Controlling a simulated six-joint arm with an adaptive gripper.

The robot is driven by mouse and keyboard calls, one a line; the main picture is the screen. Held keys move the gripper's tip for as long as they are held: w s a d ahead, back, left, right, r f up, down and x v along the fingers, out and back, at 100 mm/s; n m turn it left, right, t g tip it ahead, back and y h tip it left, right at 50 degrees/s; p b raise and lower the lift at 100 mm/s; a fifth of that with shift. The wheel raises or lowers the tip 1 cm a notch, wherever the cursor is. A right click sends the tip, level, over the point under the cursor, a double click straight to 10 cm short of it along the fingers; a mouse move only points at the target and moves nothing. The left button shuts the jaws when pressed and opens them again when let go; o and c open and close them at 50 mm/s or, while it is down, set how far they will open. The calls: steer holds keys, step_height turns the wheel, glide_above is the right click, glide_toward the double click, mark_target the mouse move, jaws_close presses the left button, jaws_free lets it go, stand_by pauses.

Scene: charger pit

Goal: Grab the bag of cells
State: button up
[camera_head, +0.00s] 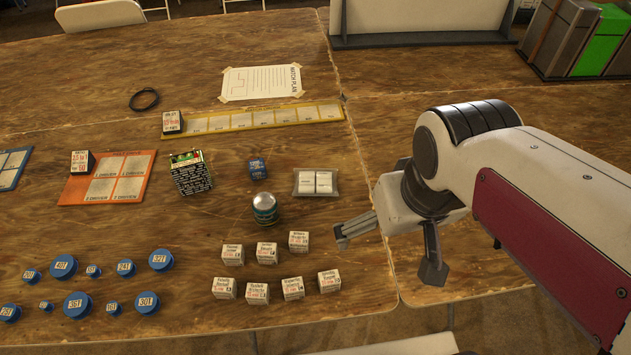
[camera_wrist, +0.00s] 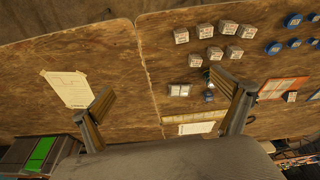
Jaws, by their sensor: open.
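A small clear bag (camera_head: 316,183) with white blocks inside lies flat on the wooden table, right of centre in the head view; it looks like the bag of cells. In the wrist view the bag (camera_wrist: 180,90) shows between my fingers, nearer the right one. My gripper (camera_head: 388,250) is open and empty, with its fingers spread wide. It hangs above the table to the right of and nearer than the bag, apart from it. In the wrist view my gripper (camera_wrist: 167,88) frames bare table and the bag.
A can with a silver top (camera_head: 264,208), a small blue box (camera_head: 258,169) and several small labelled boxes (camera_head: 267,253) stand close to the bag. A dark printed box (camera_head: 191,173) stands further left. A yellow strip (camera_head: 253,119) lies behind. Table right of the bag is clear.

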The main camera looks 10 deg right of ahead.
steer(key=w+f+g+h, duration=0.2)
steer(key=w+f, duration=0.8)
steer(key=w, duration=0.1)
steer(key=t, duration=0.2)
glide_toward(315, 182)
steer(key=s+d+f, duration=0.2)
steer(key=s, duration=0.1)
steer(key=s+d+f, duration=0.1)
steer(key=s, duration=0.1)
steer(key=shift+s+d+f, duration=0.1)
steer(key=shift+d+f, duration=0.15)
steer(key=w, duration=0.1)
steer(key=w+a+r+m+t+y, duration=0.1)
steer(key=w, duration=0.1)
steer(key=w+a+m, duration=0.1)
steer(key=shift+w+a+r+t, duration=0.2)
steer(key=shift+w+r+t, duration=0.05)
steer(key=shift+w+t, duration=0.1)
steer(key=shift+x, duration=1.3)
